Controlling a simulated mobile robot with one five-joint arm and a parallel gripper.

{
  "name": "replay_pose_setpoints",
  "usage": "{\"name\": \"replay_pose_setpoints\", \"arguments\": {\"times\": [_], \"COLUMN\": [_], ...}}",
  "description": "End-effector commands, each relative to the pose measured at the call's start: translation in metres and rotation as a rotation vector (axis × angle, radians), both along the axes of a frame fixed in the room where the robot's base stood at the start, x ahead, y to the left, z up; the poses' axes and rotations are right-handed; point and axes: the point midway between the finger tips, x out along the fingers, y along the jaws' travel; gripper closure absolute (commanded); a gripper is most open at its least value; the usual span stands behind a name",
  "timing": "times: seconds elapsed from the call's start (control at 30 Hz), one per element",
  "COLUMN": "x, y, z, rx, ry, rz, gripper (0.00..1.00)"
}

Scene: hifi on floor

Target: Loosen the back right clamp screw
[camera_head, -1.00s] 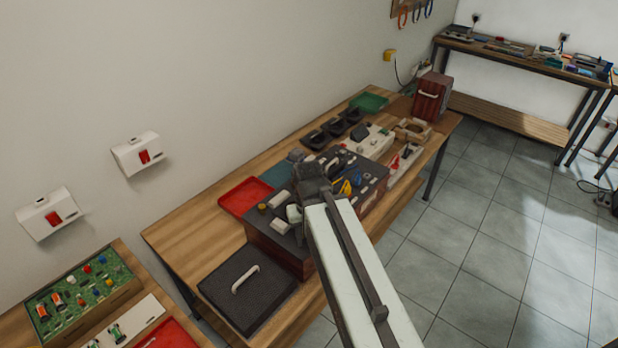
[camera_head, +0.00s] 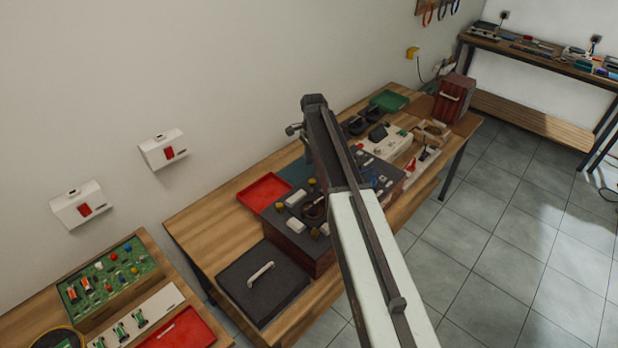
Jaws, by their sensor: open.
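The hi-fi unit (camera_head: 296,247), a box with reddish-brown wood sides and a dark top, stands on the wooden bench. Small yellowish knobs show on its top, one at the left (camera_head: 280,207) and one at the front (camera_head: 313,232). White blocks (camera_head: 295,225) and a dark round part sit among them. I cannot tell which part is the back right clamp screw; my arm covers part of the top. My gripper (camera_head: 293,130) is raised above and behind the unit, apart from it. It is open and looks empty, mostly hidden by the arm.
A red tray (camera_head: 264,192) lies left of the unit, and a black lid with a white handle (camera_head: 262,283) lies in front. Black bins, a white device (camera_head: 388,143) and a green tray (camera_head: 389,101) stand farther back. A circuit board (camera_head: 108,277) is at lower left.

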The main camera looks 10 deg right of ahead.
Motion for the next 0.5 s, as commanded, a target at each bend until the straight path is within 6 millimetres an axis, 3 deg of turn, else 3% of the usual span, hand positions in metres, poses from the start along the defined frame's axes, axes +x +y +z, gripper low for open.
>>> {"name": "replay_pose_setpoints", "arguments": {"times": [0.27, 0.5], "x": [-0.001, -0.002], "y": [0.001, 0.001], "z": [-0.018, -0.061], "rx": [0.0, 0.0], "ry": [0.0, 0.0], "rz": [0.001, 0.003], "gripper": [0.55, 0.55]}}
